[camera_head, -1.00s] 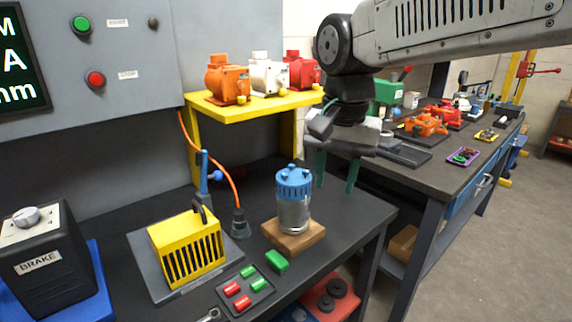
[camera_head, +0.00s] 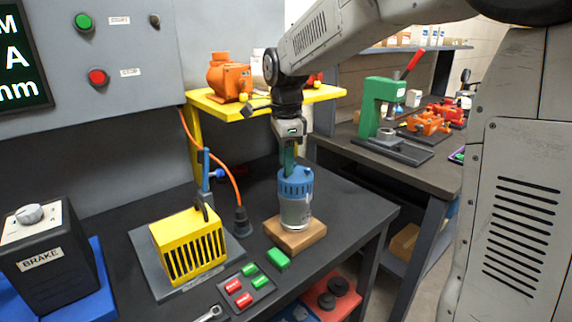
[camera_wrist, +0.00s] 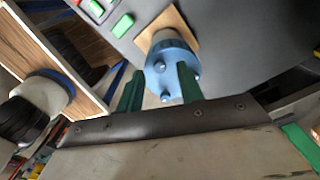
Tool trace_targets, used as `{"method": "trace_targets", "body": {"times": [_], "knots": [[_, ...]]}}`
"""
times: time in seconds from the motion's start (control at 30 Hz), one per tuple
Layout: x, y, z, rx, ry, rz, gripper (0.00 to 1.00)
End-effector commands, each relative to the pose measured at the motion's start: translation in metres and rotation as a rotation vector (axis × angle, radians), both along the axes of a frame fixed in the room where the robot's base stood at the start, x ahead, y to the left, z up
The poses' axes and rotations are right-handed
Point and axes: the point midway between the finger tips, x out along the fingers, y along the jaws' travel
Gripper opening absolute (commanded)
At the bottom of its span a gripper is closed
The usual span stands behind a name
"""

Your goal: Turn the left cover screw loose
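A motor with a silver body (camera_head: 295,212) and a blue cover (camera_head: 296,183) stands upright on a wooden block (camera_head: 296,235) on the dark bench. The blue cover (camera_wrist: 158,53) also shows in the wrist view, with small blue screws around its face; one screw (camera_wrist: 159,67) lies between the finger lines and another screw (camera_wrist: 166,96) is nearer the palm. My gripper (camera_head: 289,170) points down over the cover. In the wrist view its green fingers (camera_wrist: 160,68) are apart and nothing is clearly gripped. I cannot tell whether a fingertip touches the cover.
A yellow slotted box (camera_head: 187,246) stands left of the motor. A green block (camera_head: 277,259) and a tray of red and green pieces (camera_head: 247,287) lie in front. A yellow shelf (camera_head: 222,110) with an orange motor (camera_head: 229,77) is behind. A black brake box (camera_head: 46,254) is at far left.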

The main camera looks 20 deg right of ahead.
Motion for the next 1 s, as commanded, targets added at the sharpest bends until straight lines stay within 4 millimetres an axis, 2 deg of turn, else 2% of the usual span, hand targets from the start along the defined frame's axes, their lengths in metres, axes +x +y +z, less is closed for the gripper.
{"method": "trace_targets", "body": {"times": [0.13,0.43,0.57,1.0], "knots": [[-0.0004,0.0000,-0.0130,0.000,0.002,0.000,0.37],[-0.0001,-0.0001,-0.0153,0.000,-0.001,0.001,0.37],[-0.0002,-0.0001,-0.0152,0.000,-0.001,0.001,0.01],[-0.0001,-0.0001,-0.0150,0.000,-0.001,0.054,0.00]]}}
